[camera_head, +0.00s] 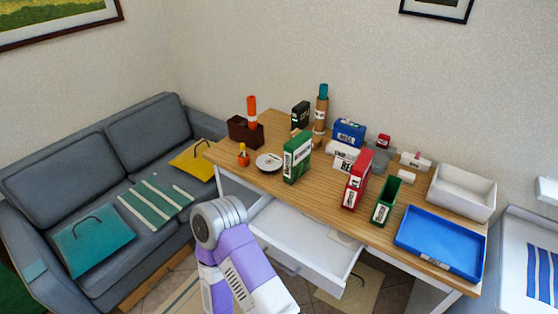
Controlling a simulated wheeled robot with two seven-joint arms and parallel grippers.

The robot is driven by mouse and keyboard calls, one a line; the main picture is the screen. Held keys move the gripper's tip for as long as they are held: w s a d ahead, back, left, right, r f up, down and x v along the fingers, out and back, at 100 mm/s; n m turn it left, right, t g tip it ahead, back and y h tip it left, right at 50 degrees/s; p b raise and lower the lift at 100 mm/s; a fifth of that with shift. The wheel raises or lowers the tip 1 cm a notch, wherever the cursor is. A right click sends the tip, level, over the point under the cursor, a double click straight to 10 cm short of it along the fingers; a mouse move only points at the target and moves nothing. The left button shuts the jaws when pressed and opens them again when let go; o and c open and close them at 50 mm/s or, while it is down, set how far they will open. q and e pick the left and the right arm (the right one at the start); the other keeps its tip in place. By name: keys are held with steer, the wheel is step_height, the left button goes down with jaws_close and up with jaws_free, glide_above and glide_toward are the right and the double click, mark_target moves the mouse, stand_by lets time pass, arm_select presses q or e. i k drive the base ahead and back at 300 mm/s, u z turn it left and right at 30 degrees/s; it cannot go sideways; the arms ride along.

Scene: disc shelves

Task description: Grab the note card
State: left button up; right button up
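I cannot pick out the note card for certain. A flat pale piece (346,240) lies at the right end of the open white drawer (300,243), too small to identify. A white card-like thing with dark lettering (344,152) stands on the wooden table (325,197), partly behind the red box. One of my purple and white arms rises at the bottom, in front of the drawer's left part. No gripper fingers show, so I see neither gripper.
The table holds a green box (297,158), a red box (357,180), an open green holder (386,202), a blue tray (440,243) and a white bin (462,192). A grey sofa (60,160) stands at the left. The drawer juts out from the table's front.

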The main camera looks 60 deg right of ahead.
mark_target(345, 166)
steer(key=u, duration=0.5)
steer(key=k, duration=1.3)
steer(key=z, duration=1.55)
steer(key=i, duration=0.4)
steer(key=u, duration=0.1)
